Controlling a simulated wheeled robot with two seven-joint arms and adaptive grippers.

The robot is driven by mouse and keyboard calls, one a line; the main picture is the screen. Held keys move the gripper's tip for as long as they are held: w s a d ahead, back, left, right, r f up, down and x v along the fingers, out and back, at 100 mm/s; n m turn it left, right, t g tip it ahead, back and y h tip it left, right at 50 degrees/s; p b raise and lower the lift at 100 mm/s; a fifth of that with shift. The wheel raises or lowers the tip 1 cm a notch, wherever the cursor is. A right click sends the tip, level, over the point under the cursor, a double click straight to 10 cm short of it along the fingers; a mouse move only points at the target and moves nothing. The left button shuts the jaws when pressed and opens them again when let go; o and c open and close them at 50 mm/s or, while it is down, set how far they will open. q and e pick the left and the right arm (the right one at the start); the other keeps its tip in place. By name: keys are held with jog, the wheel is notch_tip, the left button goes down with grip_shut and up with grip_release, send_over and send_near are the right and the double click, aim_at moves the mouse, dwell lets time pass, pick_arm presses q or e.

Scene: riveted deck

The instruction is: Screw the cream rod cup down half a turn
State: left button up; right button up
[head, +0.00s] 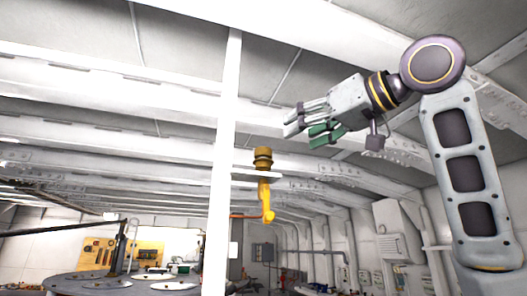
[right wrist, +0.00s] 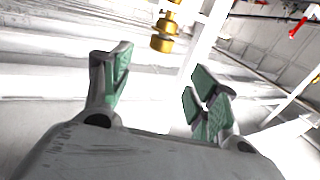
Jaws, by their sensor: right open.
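My right gripper (head: 308,126) is raised under the ceiling at the right of the head view. In the right wrist view its two green-padded fingers (right wrist: 160,82) stand wide apart with nothing between them. A brass-coloured cup-like part (head: 263,158) sits on top of a yellow fitting (head: 265,195) beside the white post, below and left of the gripper. In the right wrist view a similar gold part (right wrist: 162,40) shows beyond the fingertips, apart from them. I cannot make out a clearly cream cup. My left gripper is not in view.
A white post (head: 226,150) rises left of the yellow fitting. White ceiling beams (head: 150,88) run above. A round dark table (head: 90,283) with plates stands low at left, before a yellow tool board (head: 100,254). A grey-white cabinet (head: 397,232) is at right.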

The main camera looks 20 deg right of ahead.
aim_at(263, 151)
jog(key=p+x, duration=0.4)
jog(key=x, duration=0.9)
jog(key=shift+w+a, duration=0.2)
jog(key=shift+w, duration=0.1)
jog(key=shift+c, duration=0.3)
jog(key=c, duration=1)
